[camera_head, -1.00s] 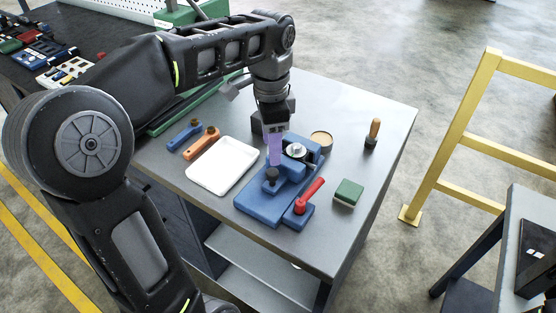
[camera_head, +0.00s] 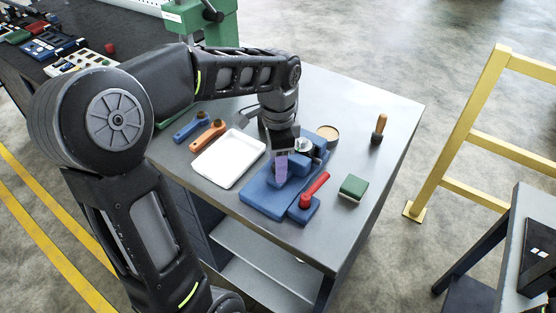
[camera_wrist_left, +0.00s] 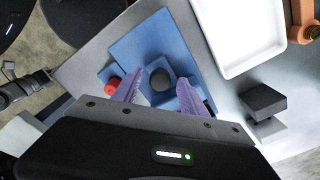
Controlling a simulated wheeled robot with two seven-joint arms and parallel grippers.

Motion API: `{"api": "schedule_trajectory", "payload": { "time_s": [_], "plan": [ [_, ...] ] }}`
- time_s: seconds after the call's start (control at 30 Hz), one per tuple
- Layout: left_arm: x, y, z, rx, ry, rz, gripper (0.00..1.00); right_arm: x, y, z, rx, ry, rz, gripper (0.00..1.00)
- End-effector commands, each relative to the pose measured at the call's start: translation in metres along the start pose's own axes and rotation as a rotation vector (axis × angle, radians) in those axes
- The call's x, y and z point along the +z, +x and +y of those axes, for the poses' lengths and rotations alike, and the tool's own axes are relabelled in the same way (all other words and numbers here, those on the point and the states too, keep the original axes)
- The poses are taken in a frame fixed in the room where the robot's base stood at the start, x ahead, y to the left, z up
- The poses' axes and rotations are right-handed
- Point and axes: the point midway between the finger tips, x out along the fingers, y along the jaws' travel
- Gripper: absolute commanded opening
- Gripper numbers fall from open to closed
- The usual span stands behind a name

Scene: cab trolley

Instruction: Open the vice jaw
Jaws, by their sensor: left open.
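The blue vice (camera_head: 262,197) lies on the grey table, with a red-handled lever (camera_head: 315,188) on its right side and a round metal part (camera_head: 303,146) toward its far end. My left gripper (camera_head: 281,168), with purple fingers, points down over the near part of the vice. In the left wrist view its fingers (camera_wrist_left: 159,90) are open, one on each side of a dark round knob (camera_wrist_left: 160,78) on the vice. I cannot tell whether they touch it. In the head view the gripper hides that knob. The red lever end (camera_wrist_left: 113,83) shows beyond one finger. My right gripper is not in view.
A white tray (camera_head: 228,158) lies left of the vice, with orange (camera_head: 208,136) and blue (camera_head: 190,130) tools beyond. A green block (camera_head: 352,187), a wooden-handled tool (camera_head: 379,128) and a round tan-topped item (camera_head: 328,133) stand right. A yellow rail (camera_head: 461,135) stands off the table's right.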

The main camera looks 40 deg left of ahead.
Motion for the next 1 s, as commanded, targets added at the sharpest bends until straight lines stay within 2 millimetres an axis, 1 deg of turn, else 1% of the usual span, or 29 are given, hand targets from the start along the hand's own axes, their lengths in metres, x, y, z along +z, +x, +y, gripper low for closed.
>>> {"api": "schedule_trajectory", "payload": {
  "time_s": [0.13,0.73,0.77,1.0],
  "plan": [
    [0.0001,-0.0002,-0.0001,0.000,0.000,0.000,0.51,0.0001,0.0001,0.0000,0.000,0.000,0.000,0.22],
    [0.0000,-0.0006,-0.0001,0.000,0.000,0.000,0.01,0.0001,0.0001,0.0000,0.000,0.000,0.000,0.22],
    [0.0000,-0.0006,-0.0001,0.000,0.000,0.000,0.00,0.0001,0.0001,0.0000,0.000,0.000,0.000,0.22],
    [0.0000,-0.0007,-0.0001,0.000,0.000,0.000,0.00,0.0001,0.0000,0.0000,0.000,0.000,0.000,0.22]
  ]
}}
